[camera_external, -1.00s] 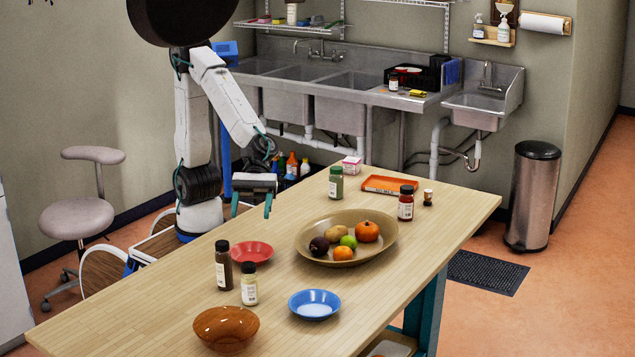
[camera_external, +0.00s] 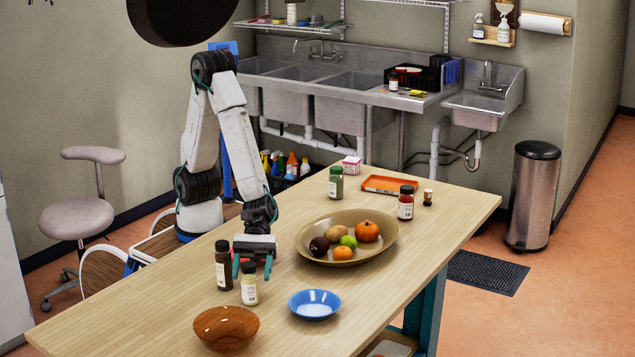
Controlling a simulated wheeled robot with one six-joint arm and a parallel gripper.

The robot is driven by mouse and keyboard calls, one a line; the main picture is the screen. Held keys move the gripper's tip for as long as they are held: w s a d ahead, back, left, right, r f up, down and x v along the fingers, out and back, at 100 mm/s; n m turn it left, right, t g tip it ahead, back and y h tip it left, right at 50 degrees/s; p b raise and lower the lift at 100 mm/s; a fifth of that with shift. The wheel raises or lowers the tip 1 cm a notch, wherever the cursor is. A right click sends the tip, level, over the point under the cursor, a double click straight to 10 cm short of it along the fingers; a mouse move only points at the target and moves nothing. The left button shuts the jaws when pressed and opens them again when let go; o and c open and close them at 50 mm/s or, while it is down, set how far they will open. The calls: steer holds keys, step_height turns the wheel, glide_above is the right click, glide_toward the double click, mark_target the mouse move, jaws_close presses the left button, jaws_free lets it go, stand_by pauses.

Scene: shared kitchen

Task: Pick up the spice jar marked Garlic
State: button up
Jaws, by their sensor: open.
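Several spice jars stand upright on the wooden table, and their labels are too small to read, so I cannot tell for sure which is Garlic. A pale cream jar with a dark lid (camera_external: 249,288) stands at the front left. A dark brown jar (camera_external: 222,268) stands just left of it. A green jar (camera_external: 336,183) and a red jar (camera_external: 405,205) stand farther back. My gripper (camera_external: 252,268) is open, pointing down, with its fingers around or just behind the pale jar's lid in this view. I cannot tell whether they touch it.
A brown bowl (camera_external: 226,328) and a blue bowl (camera_external: 314,305) are in front of the pale jar. A large dish (camera_external: 318,257) of fruit and vegetables lies to the right. An orange tray (camera_external: 390,184) is at the back. The table's right front is clear.

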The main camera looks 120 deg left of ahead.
mark_target(248, 285)
steer(key=x, duration=0.4)
steer(key=shift+d+f, duration=0.15)
steer(key=shift+d, duration=0.25)
steer(key=c, duration=1.1)
steer(key=shift+c, duration=0.2)
